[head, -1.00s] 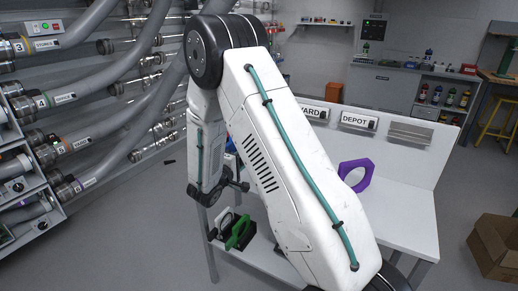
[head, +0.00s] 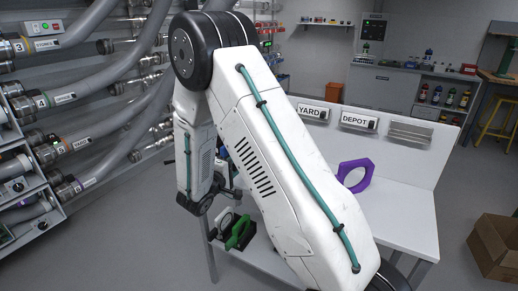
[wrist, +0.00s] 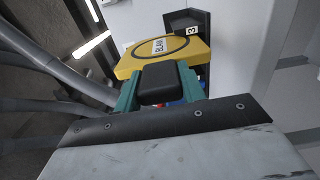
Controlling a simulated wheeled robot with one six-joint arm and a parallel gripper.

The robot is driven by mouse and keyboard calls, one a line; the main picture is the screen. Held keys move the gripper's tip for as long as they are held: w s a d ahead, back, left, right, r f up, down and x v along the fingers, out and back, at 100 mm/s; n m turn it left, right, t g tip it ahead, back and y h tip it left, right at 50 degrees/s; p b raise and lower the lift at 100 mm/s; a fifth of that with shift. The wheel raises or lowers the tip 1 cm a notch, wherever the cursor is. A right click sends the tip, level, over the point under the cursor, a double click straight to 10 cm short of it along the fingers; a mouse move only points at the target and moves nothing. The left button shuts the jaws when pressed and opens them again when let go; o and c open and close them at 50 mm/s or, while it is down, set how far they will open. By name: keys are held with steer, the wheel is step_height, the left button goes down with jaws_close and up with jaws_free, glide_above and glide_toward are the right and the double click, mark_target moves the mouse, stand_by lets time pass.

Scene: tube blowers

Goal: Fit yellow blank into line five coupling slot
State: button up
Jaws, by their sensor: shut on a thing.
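The yellow blank (wrist: 188,58), a flat plate with a black ring line and partly hidden lettering, is in my gripper (wrist: 158,82) in the wrist view. The teal fingers are shut on its near edge. A dark holder marked 3 (wrist: 186,20) shows just beyond the blank; whether they touch I cannot tell. In the head view the line five coupling (head: 48,153) appears to be the one below coupling 4 (head: 36,103) at the left; its number is small. The blank and my fingertips are hidden or too small to tell there.
A white bench (head: 405,215) with YARD (head: 311,112) and DEPOT (head: 358,120) signs carries a purple ring-shaped piece (head: 355,174). A green piece (head: 238,232) sits on the lower shelf. A cardboard box (head: 495,250) stands at right. Grey hoses (head: 110,70) fill the left.

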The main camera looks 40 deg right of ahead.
steer(key=shift+v, duration=2.2)
steer(key=shift+v, duration=2.95)
